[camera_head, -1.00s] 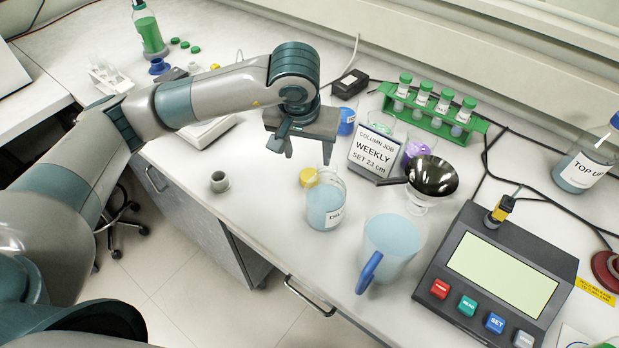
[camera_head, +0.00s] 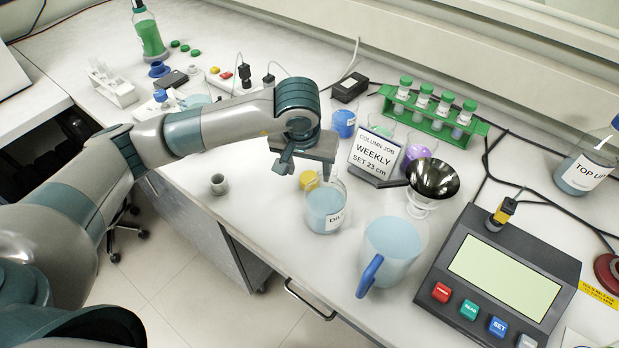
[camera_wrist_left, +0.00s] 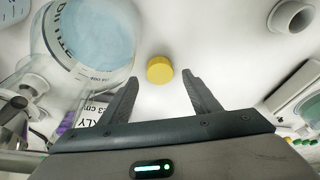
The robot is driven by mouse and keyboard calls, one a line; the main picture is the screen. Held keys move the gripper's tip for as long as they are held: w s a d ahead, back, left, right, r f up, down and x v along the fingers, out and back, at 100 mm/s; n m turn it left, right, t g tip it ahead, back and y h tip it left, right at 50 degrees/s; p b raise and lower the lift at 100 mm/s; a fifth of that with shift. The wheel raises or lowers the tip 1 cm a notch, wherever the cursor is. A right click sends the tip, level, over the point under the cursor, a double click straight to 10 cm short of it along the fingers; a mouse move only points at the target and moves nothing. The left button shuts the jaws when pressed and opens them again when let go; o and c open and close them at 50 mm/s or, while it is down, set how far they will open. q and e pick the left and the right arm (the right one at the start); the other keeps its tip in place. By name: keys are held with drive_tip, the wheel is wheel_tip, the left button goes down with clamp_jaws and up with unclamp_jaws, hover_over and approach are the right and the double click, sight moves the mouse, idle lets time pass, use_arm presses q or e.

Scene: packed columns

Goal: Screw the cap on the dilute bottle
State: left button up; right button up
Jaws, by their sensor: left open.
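The yellow cap (camera_head: 309,181) lies on the white bench behind and left of the dilute bottle (camera_head: 325,210). The bottle is clear, holds pale blue liquid, stands upright and has an uncovered mouth. My left gripper (camera_head: 306,174) is open above the cap and partly hides it. In the left wrist view the cap (camera_wrist_left: 160,69) shows just beyond the gap between the open fingertips (camera_wrist_left: 160,80), with nothing held. The bottle (camera_wrist_left: 92,40) is beside the left finger in that view. My right gripper is not in view.
A blue-handled jug (camera_head: 390,250) stands in front right of the bottle. A sign (camera_head: 376,155) and a dark funnel (camera_head: 432,178) are behind and right. A small grey cup (camera_head: 219,184) stands left. A control box (camera_head: 500,275) fills the right.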

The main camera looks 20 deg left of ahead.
use_arm(q)
drive_tip(key=shift+b+x, duration=0.3)
drive_tip(key=shift+x, duration=1.15)
drive_tip(key=shift+s, duration=0.1)
drive_tip(key=c, duration=1.1)
wheel_tip(320, 180, up, 4)
drive_tip(key=shift+r+p, duration=0.2)
drive_tip(key=shift+p, duration=0.1)
drive_tip(key=d+r+b, duration=0.1)
drive_tip(key=d+r, duration=0.5)
drive_tip(key=d, duration=0.5)
drive_tip(key=shift+s+d+r, duration=0.2)
drive_tip(key=shift+d+r, duration=0.1)
